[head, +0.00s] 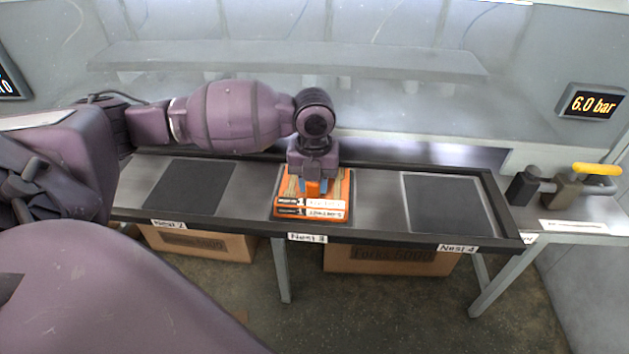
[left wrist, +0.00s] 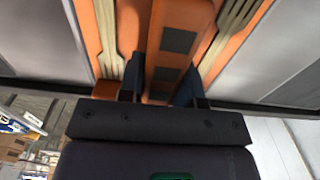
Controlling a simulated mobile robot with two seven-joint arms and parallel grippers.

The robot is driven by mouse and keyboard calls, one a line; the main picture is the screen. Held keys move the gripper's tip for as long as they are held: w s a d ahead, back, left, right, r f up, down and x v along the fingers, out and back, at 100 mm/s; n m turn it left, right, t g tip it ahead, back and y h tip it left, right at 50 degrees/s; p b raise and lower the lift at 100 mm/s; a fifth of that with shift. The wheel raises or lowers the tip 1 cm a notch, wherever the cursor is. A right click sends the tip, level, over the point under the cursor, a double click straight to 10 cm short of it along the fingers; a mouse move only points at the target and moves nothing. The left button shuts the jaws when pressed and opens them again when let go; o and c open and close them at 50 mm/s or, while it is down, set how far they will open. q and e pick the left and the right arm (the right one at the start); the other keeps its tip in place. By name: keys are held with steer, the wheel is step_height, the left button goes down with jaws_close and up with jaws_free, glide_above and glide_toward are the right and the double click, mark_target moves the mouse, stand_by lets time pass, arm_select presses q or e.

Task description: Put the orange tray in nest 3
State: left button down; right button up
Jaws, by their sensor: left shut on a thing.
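My right gripper is not in view.
The nest 2 pad (head: 187,187) to the left and the nest 4 pad (head: 446,205) to the right are empty. A raised rim (head: 497,205) edges the table. A valve with a yellow handle (head: 597,169) stands at right. Cardboard boxes (head: 390,260) lie underneath.

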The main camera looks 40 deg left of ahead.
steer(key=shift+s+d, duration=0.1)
arm_select(q)
steer(key=c, duration=1)
jaws_free()
steer(key=shift+o, duration=1)
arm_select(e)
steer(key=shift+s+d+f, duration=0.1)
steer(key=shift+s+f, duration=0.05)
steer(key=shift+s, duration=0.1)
arm_select(q)
step_height(320, 180, up, 11)
steer(key=shift+r+p, duration=0.1)
steer(key=shift+p, duration=0.95)
steer(key=shift+r, duration=0.5)
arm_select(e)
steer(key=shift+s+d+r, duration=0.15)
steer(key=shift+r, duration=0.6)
